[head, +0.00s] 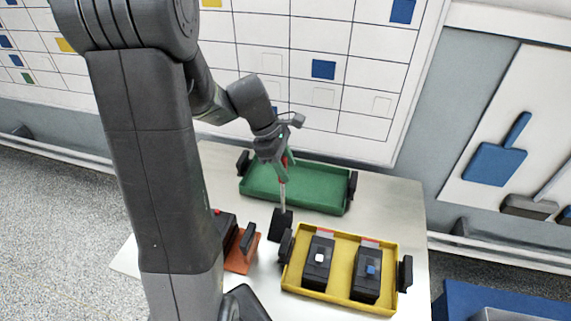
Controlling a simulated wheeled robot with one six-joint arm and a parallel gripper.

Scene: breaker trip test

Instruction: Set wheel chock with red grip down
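The wheel chock appears as a black block (282,226) at the lower end of a thin grey rod. A small red part, likely its grip (290,158), shows at the top by my fingers. My gripper (276,155) points downward over the near left part of the green tray and seems shut around the top of the rod. The block is between the green tray, the orange tray and the yellow tray, at or just above the table; I cannot tell whether it touches. The fingertips are small and partly hidden.
A green tray (325,198) stands empty at the back. A yellow tray (340,293) holds two black breakers (318,260) (367,275). An orange tray (238,262) is partly hidden behind my arm. The table (405,215) is clear at its right back.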

